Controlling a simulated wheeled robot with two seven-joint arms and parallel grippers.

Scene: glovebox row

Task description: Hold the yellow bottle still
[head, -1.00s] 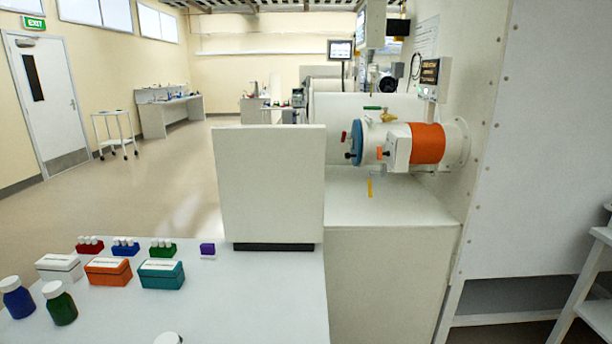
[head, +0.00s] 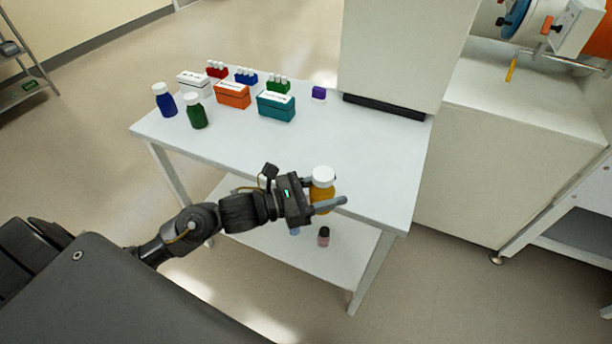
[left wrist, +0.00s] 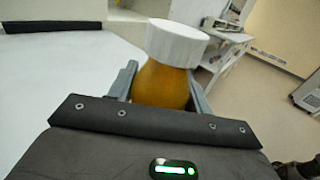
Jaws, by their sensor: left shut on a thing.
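The yellow bottle (head: 321,196) has an amber-yellow body and a white cap. It is upright at the front edge of the white table (head: 350,160). My left gripper (head: 328,203) is shut on the bottle's body, with one finger on each side. In the left wrist view the bottle (left wrist: 162,85) sits between the two grey fingers, its white cap above them. The bottle's base is hidden, so I cannot tell whether it touches the table.
A blue bottle (head: 165,100) and a green bottle (head: 196,112) stand at the table's left. Behind them are white, orange (head: 233,95) and teal (head: 276,106) boxes and small vial racks. Small bottles, one pink (head: 323,237), stand on the lower shelf. The table's middle is clear.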

